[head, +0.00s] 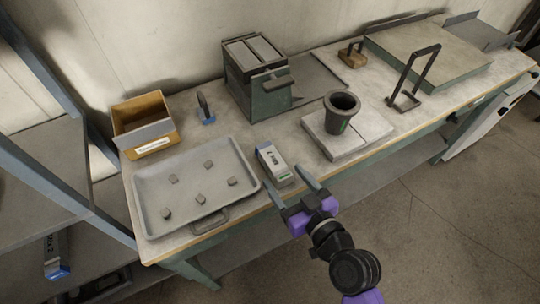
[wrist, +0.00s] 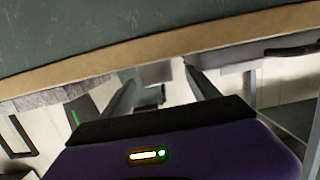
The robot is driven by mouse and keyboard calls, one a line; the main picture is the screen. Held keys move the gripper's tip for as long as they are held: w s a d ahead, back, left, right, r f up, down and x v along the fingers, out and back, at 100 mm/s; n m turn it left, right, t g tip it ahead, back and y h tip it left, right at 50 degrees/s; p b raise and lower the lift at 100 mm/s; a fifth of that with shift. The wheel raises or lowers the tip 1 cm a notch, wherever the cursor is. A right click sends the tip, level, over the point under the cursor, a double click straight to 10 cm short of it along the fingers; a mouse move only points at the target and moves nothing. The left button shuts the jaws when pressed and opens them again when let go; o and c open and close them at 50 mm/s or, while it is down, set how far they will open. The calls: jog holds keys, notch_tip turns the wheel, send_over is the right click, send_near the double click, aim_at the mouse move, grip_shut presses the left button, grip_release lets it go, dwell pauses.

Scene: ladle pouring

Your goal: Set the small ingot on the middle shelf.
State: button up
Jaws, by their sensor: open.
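Several small grey metal pieces, ingot-like lumps, lie apart in a shallow grey tray (head: 150,192) on the workbench; one lump (head: 208,165) is near the tray's back. I cannot tell which is the small ingot. In the wrist view my gripper (wrist: 160,86) shows nothing clearly held. A shelf rack stands at the left, with a grey shelf (head: 55,165) partly cut off; which level is the middle one is unclear.
An orange-brown bin (head: 145,125), a green box-like unit (head: 258,95) and a dark crucible (head: 341,112) on pale slabs stand on the bench. A black upright frame (head: 425,70) is farther right. The rack's blue post (head: 65,150) stands near the bench's left end. Floor (head: 420,230) in front is clear.

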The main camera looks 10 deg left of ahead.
aim_at(274, 162)
jog(key=shift+p+x, duration=0.9)
jog(key=shift+x, duration=2.6)
jog(key=shift+d, duration=0.1)
grip_shut()
jog(key=shift+w+r, duration=0.1)
